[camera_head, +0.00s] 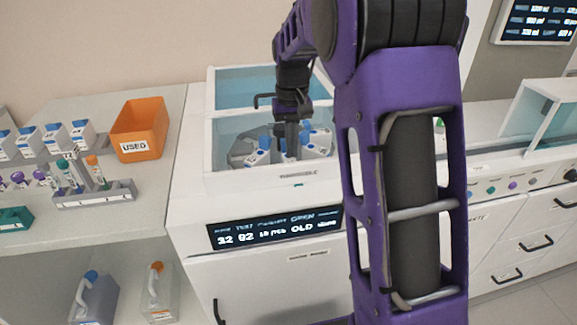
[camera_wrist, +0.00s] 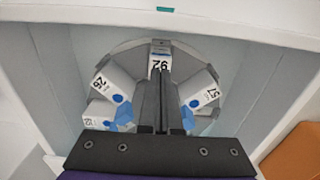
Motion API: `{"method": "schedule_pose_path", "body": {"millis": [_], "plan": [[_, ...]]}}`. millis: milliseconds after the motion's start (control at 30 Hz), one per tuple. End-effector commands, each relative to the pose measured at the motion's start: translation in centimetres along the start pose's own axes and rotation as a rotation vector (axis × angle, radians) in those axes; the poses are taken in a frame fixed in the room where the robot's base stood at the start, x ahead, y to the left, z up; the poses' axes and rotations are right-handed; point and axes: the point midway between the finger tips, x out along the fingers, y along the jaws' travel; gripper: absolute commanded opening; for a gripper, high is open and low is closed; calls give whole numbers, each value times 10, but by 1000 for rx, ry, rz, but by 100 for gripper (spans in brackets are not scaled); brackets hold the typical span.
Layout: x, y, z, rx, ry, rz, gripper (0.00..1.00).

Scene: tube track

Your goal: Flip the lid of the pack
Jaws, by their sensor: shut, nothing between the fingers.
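My gripper (camera_head: 291,150) points down into the open white machine, over a round grey carousel (camera_wrist: 125,62) of white packs. In the wrist view its two dark fingers (camera_wrist: 160,85) are together, with nothing between them. They cover most of a white pack (camera_wrist: 160,48) marked 92, and I cannot tell if they touch it. Its lid is hidden behind them. A pack marked 57 (camera_wrist: 208,98) sits to the right and another numbered pack (camera_wrist: 108,85) to the left, both with blue caps.
The machine's raised clear cover (camera_head: 235,88) stands behind my gripper, and white walls (camera_head: 207,150) surround the carousel. A display (camera_head: 275,228) is on the front. An orange USED bin (camera_head: 139,127), tube racks and more packs stand on the left bench.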

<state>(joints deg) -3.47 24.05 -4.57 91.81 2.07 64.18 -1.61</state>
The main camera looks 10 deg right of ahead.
Motion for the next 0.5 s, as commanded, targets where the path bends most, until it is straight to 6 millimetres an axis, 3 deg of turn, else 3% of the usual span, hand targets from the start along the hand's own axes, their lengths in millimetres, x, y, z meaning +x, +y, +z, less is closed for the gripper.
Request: {"method": "schedule_pose_path", "body": {"millis": [500], "plan": [[11, 0, 0, 0, -1, 0, 0]]}}
